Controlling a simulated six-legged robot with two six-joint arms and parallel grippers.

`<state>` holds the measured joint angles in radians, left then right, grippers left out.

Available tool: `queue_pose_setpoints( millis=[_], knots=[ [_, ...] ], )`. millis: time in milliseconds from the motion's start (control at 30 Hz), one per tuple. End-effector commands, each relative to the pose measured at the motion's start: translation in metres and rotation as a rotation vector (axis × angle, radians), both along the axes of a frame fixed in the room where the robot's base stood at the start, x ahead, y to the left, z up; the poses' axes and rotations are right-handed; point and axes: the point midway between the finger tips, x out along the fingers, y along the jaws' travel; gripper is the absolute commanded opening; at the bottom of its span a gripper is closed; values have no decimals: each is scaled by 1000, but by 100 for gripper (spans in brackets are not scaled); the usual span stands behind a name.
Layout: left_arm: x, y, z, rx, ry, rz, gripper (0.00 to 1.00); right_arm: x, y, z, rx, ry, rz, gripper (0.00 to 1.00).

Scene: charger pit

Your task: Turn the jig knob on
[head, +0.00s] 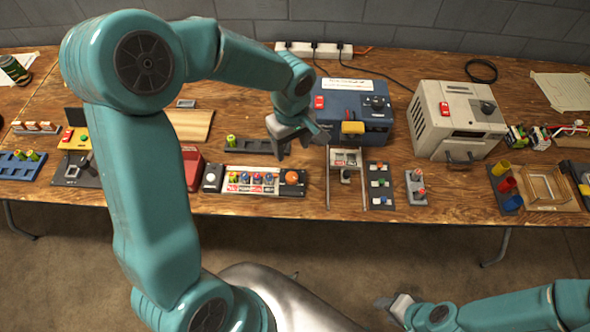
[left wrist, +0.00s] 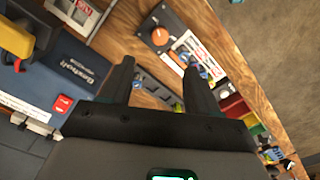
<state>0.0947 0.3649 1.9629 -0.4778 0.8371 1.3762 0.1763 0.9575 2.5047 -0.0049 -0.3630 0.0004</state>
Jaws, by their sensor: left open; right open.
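A round orange knob (head: 291,177) sits at the right end of a narrow panel (head: 213,180) on the wooden bench; it looks like the jig knob. It also shows in the left wrist view (left wrist: 160,36), beyond and between my fingertips. Its on or off setting is too small to read. My left gripper (head: 296,150) is open and empty, above the bench behind the orange knob and apart from it. Its two fingers show in the left wrist view (left wrist: 159,66). My right gripper (head: 386,302) is open and empty, low in front of the bench.
A blue box (head: 352,100) with a yellow part stands just right of my left gripper; a beige box (head: 430,125) is further right. Metal rails (head: 329,185) and a dark switch panel (head: 380,190) lie right of the knob. A red box (head: 192,171) is left.

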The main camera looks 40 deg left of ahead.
Motion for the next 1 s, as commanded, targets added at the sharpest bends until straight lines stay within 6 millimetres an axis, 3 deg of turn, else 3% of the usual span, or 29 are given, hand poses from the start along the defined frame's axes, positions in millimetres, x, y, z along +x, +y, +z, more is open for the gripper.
queue_pose_setpoints(
  millis=[300,500,700,1000],
  knots=[
    [0,-1,-79,-2,8,-2,61,0,0,3,0,0,0,43],
    [3,-1,-116,-2,6,-3,61,0,0,4,0,0,0,43],
    [5,-1,-133,0,1,-5,61,0,0,4,0,0,0,43],
    [5,-1,-134,-1,0,-4,58,0,0,4,0,0,0,43]
  ],
)
